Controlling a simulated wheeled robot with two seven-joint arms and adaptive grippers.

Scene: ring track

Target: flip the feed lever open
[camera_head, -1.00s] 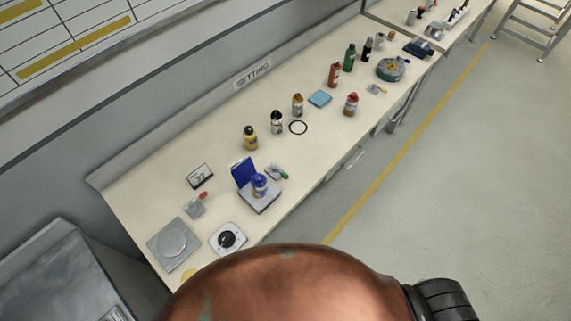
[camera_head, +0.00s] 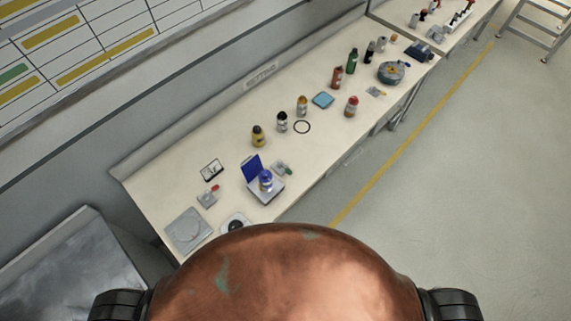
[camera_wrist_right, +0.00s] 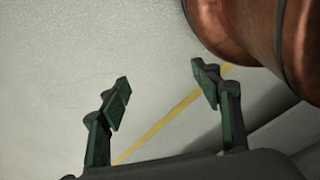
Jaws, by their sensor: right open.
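No part is clearly readable as the feed lever from here. A small grey fixture with a red handle (camera_head: 208,197) sits near the left end of the bench. A small fixture with a green tip (camera_head: 283,168) sits to its right, beside the white device with a raised blue lid (camera_head: 265,181). Both are too small to tell how any lever stands. My right gripper (camera_wrist_right: 162,85) is open and empty in the right wrist view, over bare floor, with none of the bench objects between its fingers. My left gripper is not in view.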

